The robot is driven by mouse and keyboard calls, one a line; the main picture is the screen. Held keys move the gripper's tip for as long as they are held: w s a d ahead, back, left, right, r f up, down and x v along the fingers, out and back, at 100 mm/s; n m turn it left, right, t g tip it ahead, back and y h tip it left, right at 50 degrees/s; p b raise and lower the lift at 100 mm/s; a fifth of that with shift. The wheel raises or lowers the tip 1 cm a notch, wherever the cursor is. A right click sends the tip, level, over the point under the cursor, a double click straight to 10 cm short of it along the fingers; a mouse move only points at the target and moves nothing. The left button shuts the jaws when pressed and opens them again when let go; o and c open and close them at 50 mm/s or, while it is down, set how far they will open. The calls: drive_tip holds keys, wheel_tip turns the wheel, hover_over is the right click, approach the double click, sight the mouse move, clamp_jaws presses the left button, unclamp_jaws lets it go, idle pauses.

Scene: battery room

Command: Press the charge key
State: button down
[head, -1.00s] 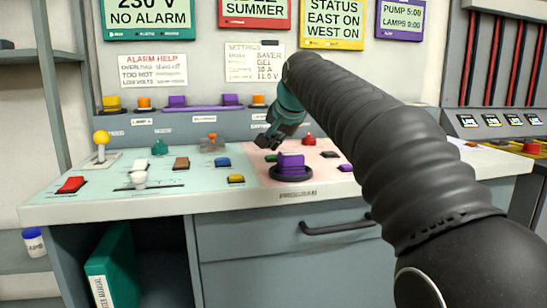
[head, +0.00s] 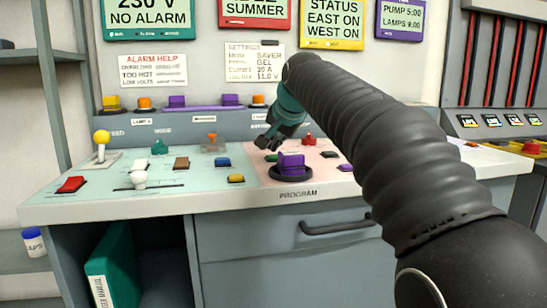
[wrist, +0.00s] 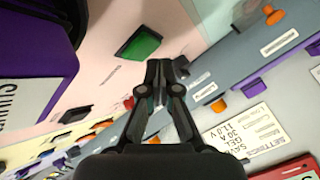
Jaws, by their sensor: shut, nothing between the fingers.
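My gripper (head: 266,143) is shut and empty, low over the pink part of the desk top, behind the large purple knob. In the wrist view, my closed fingertips (wrist: 160,70) are beside a green key (wrist: 140,42), to its right and apart from it in the picture. The green key also shows in the head view (head: 271,158), just below my gripper. No label reading charge is legible, so I cannot tell by lettering which key is the charge key. The contact of the fingertips with the panel cannot be made out.
The purple knob (head: 291,164) stands close in front of my gripper, above the PROGRAM label. A red knob (head: 309,139) is to the right. A raised ledge (head: 200,124) with more controls runs behind.

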sight(275, 156)
drive_tip(key=shift+f, duration=0.3)
drive_tip(key=shift+f+b, duration=0.35)
drive_tip(key=shift+f, duration=0.15)
idle(0.7)
drive_tip(key=shift+r, duration=0.1)
drive_tip(key=shift+r+p, duration=0.85)
drive_tip(key=shift+p, duration=0.15)
wheel_tip(275, 156, up, 5)
drive_tip(key=p, duration=0.4)
idle(0.7)
